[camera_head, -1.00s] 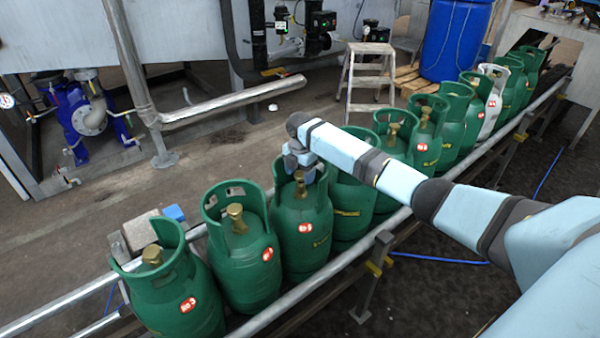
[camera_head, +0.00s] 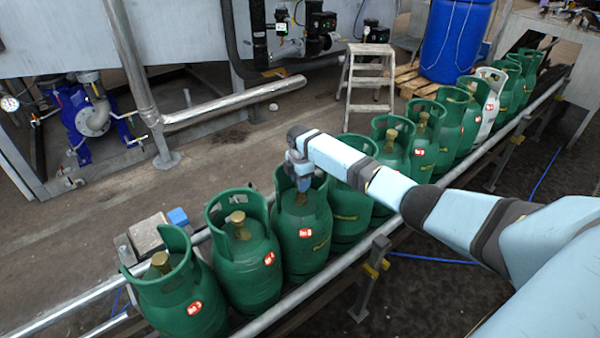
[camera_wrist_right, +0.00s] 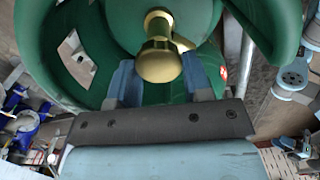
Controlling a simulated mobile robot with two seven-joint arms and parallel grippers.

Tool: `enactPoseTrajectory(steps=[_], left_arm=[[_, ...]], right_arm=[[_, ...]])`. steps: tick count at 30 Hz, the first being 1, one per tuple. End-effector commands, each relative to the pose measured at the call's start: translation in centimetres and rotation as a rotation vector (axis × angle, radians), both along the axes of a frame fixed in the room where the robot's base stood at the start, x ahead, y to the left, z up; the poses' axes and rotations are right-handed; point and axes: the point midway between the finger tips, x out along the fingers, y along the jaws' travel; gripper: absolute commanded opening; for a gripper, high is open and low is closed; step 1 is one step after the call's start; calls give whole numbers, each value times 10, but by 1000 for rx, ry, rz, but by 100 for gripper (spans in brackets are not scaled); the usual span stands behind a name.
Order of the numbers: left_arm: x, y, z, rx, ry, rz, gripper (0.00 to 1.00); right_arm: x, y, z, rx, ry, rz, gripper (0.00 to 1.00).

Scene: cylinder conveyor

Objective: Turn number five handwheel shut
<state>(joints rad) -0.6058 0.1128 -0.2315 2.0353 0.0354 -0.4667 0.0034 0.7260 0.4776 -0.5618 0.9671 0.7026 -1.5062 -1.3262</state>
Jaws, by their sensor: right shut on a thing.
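The green gas cylinder (camera_head: 303,250), third from the front left in the head view, has a red tag that seems to read No 5. Its brass handwheel (camera_wrist_right: 160,62) sits inside the collar, mostly hidden by my gripper in the head view. My right gripper (camera_head: 303,184) reaches down into this collar from above. In the right wrist view its two blue-grey fingers stand on either side of the handwheel, shut on it. How far the wheel is turned cannot be told. My left gripper is not in view.
Green cylinders stand close on both sides, including the one with a brass valve at left (camera_head: 240,228). A white cylinder (camera_head: 490,100) stands farther along. The row rests on a conveyor with a front rail (camera_head: 335,268). A step stool (camera_head: 366,85) and blue drum (camera_head: 452,40) stand behind.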

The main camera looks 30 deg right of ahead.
Motion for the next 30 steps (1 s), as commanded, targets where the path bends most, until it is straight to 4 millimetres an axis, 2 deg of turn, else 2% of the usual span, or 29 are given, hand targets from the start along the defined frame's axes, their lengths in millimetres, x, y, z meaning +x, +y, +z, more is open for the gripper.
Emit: enactPoseTrajectory(steps=[1, 4, 12, 21, 30], left_arm=[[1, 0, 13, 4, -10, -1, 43], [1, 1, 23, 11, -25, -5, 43], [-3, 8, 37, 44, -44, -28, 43], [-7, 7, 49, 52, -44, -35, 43], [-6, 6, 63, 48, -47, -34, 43]], right_arm=[[0, 0, 6, 0, 2, -46, 22], [0, 0, 5, 1, 3, -142, 22], [1, -1, 4, 0, 2, -398, 22], [2, -1, 2, 0, 3, -668, 22], [3, -2, 1, -2, 1, -864, 22]])
